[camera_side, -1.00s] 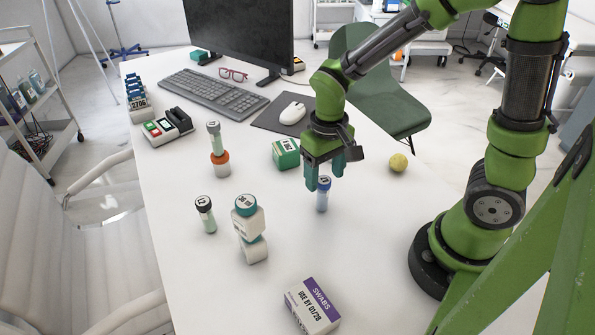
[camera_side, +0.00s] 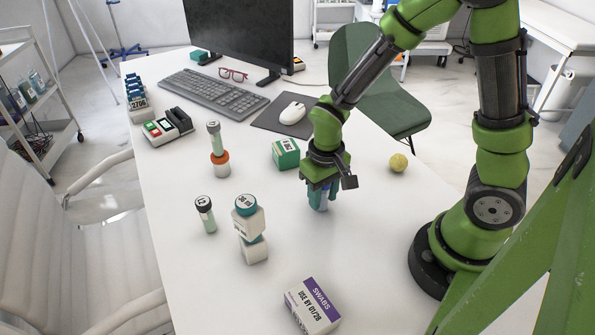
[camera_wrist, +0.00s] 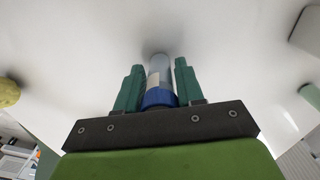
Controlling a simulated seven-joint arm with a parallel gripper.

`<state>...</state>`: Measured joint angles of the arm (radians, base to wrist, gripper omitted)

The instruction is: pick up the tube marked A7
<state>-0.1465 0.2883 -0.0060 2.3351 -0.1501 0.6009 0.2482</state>
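A blue-capped tube (camera_side: 320,203) stands upright on the white table, with its cap now hidden by my gripper in the side view. My gripper (camera_side: 321,198) points down with its teal fingers on either side of this tube. In the wrist view, the tube (camera_wrist: 159,72) with its blue cap stands between the fingers (camera_wrist: 159,82), which look open with narrow gaps beside it. I cannot read A7 clearly on any tube.
A yellow ball (camera_side: 398,163) lies to the right. A swabs box (camera_side: 312,306) is at the front; the table between is clear.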

